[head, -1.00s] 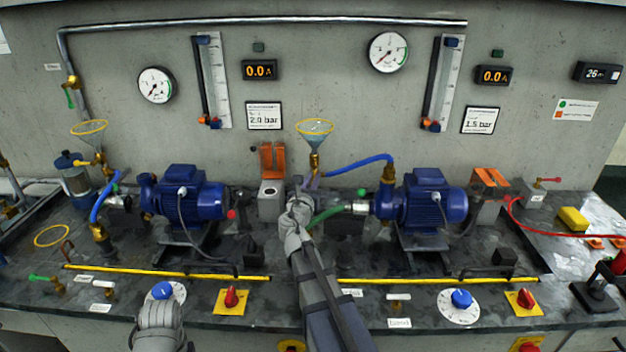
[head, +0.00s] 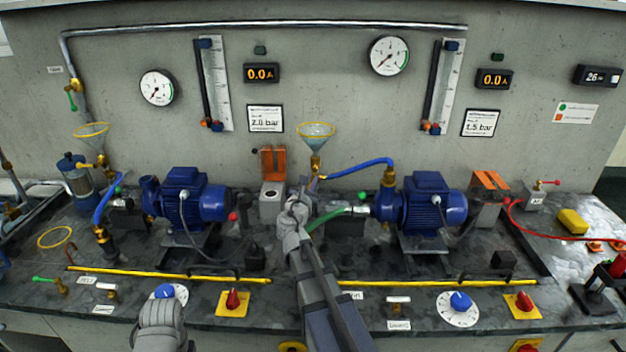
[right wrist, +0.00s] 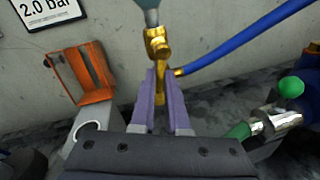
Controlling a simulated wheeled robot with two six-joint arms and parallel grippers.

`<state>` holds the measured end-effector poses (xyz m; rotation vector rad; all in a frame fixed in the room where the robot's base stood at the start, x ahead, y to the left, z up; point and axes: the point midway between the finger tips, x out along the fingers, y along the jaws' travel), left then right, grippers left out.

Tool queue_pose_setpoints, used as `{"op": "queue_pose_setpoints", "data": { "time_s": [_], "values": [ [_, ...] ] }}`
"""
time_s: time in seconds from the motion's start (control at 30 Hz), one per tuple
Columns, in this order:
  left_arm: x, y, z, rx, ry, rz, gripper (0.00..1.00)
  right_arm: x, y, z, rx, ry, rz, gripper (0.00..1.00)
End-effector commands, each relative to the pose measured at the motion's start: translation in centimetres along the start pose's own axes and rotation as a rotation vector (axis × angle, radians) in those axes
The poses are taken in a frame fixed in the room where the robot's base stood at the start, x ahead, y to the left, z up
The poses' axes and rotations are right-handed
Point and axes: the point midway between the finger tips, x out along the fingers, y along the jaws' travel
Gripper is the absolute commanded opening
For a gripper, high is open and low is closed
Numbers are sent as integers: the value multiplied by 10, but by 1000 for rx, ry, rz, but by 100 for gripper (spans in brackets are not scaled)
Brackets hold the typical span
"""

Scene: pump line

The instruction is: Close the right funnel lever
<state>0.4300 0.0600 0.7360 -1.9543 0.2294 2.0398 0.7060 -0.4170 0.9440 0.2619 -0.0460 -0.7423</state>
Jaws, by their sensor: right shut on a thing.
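The right funnel (head: 316,130) is clear with a yellow rim and stands upright on a brass valve (head: 316,163). In the right wrist view the brass valve (right wrist: 158,44) is above my fingers, and the yellow lever (right wrist: 160,90) hangs below it. My right gripper (right wrist: 161,85) has its two purple fingers shut on this lever, one on each side. In the head view the right gripper (head: 308,188) is just below the valve, and the grip is too small to make out. My left gripper (head: 160,325) is at the bottom left, and its fingers cannot be made out.
A blue hose (head: 355,165) runs right from the valve to the right pump (head: 428,200). An orange bracket (head: 273,162) stands left of the funnel. The left pump (head: 185,197) is farther left.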

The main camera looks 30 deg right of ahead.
Motion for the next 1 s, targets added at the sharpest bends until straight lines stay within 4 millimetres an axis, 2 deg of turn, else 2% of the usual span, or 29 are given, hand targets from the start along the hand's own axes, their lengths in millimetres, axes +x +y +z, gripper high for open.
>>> {"op": "queue_pose_setpoints", "data": {
  "time_s": [1.0],
  "values": [
    [-53, -5, 3, 0, 0, 0, 0, -6, 25, 18, 942, 186, 0, 0]
  ]
}}
